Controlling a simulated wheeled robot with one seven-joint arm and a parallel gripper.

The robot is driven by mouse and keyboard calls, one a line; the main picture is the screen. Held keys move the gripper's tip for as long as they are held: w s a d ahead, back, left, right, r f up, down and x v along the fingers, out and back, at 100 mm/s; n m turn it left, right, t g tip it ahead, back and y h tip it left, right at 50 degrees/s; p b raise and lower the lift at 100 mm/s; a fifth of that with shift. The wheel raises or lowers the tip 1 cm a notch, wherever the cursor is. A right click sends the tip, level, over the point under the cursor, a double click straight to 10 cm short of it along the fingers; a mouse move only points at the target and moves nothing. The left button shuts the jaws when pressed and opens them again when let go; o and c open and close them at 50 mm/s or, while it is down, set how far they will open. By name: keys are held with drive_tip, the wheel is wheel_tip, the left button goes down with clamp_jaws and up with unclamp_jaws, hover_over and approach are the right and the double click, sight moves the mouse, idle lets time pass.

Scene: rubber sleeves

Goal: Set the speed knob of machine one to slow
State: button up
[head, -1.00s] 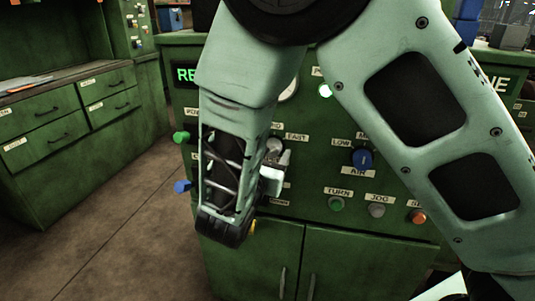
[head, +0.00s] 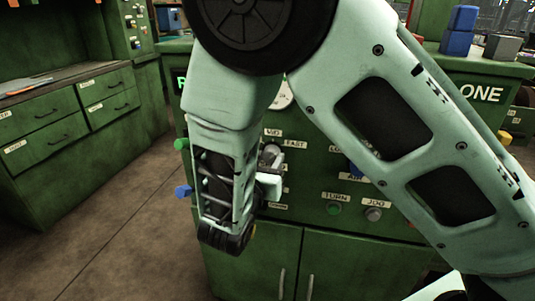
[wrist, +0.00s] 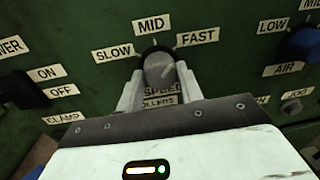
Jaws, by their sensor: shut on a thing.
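The speed knob (wrist: 160,70) is a grey round knob on the green panel of machine one (head: 480,93). In the wrist view it sits below the MID label, with SLOW (wrist: 114,53) on the left and FAST (wrist: 198,38) on the right. My gripper (wrist: 159,84) is shut on the knob, one finger on each side. In the head view my gripper (head: 270,172) is at the panel below the FAST label, and my arm hides much of the panel. I cannot clearly tell which label the knob's pointer faces.
A blue air knob (wrist: 304,42) is to the right in the wrist view. A dark knob (wrist: 17,90) by ON and OFF is to the left. In the head view, green (head: 181,143) and blue (head: 183,191) knobs stick out at the panel's left edge. Open floor lies left.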

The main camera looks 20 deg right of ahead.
drive_tip(key=n+p, duration=0.1)
drive_tip(key=p, duration=0.1)
drive_tip(key=n+p, duration=0.3)
drive_tip(key=p, duration=0.1)
drive_tip(key=shift+s+r+n, duration=0.1)
drive_tip(key=shift+r+n, duration=0.15)
drive_tip(key=shift+n, duration=0.15)
drive_tip(key=n+p, duration=0.4)
drive_tip(key=p, duration=0.1)
drive_tip(key=shift+d+n+t, duration=0.1)
drive_tip(key=shift+n+t, duration=0.3)
drive_tip(key=n+p, duration=0.4)
drive_tip(key=shift+f+n+t+y, duration=0.15)
drive_tip(key=shift+n+t+y, duration=0.15)
drive_tip(key=shift+n, duration=0.1)
drive_tip(key=shift+s+d+f+n+y+p, duration=0.15)
drive_tip(key=shift+n+p, duration=0.6)
drive_tip(key=shift+n, duration=0.45)
drive_tip(key=shift+w+a+n+y+p, duration=0.15)
drive_tip(key=shift+n+p, duration=0.55)
drive_tip(key=shift+n, duration=0.5)
drive_tip(key=shift+s+d, duration=0.1)
drive_tip(key=o, duration=1)
drive_tip(key=b+v, duration=0.2)
drive_tip(key=v, duration=0.6)
drive_tip(key=b+v, duration=0.2)
drive_tip(key=v, duration=0.7)
drive_tip(key=shift+s+f, duration=0.2)
